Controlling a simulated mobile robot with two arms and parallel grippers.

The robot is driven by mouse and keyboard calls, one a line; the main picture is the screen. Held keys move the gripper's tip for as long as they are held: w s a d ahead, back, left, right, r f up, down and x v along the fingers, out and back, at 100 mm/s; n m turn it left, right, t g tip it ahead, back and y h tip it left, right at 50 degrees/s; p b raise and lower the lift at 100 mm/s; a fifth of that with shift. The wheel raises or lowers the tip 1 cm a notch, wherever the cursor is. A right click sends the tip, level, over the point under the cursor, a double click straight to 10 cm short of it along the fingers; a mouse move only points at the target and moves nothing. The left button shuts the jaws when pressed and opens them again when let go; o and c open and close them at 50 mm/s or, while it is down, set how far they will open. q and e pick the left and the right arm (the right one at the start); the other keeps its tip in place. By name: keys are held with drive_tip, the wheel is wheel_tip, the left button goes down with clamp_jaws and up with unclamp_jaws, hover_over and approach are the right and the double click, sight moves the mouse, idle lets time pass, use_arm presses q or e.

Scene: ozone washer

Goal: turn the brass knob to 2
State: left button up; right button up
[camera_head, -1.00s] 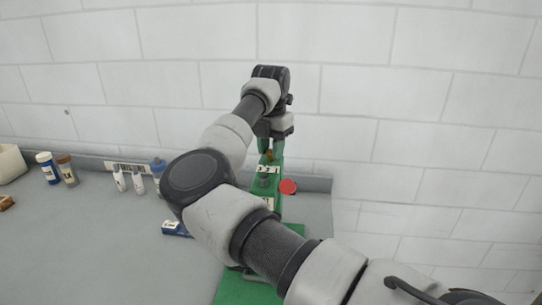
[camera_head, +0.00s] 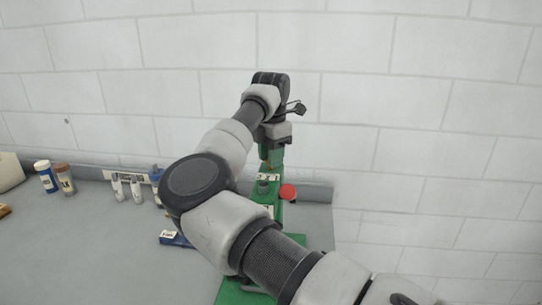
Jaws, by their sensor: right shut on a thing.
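The green washer (camera_head: 262,198) stands on the counter near its right end, partly hidden behind my right arm. My right gripper (camera_head: 270,157) points down at the far, upper part of the washer and is shut on the brass knob (camera_head: 264,153). Only a small brass-coloured patch of the knob shows; its pointer and the number it faces cannot be read. White labels with dark marks sit on the washer just in front of the gripper. My left gripper is not in view.
A red round button (camera_head: 288,192) is at the washer's right side. A blue box (camera_head: 175,239) lies left of the washer. Bottles (camera_head: 66,179) and small white bottles (camera_head: 117,187) stand along the wall. The left counter (camera_head: 90,250) is mostly clear.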

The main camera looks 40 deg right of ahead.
drive_tip(key=shift+r, duration=0.15)
drive_tip(key=o, duration=0.9)
wheel_tip(320, 180, up, 11)
drive_tip(key=shift+f+b, duration=0.15)
drive_tip(key=shift+b, duration=0.55)
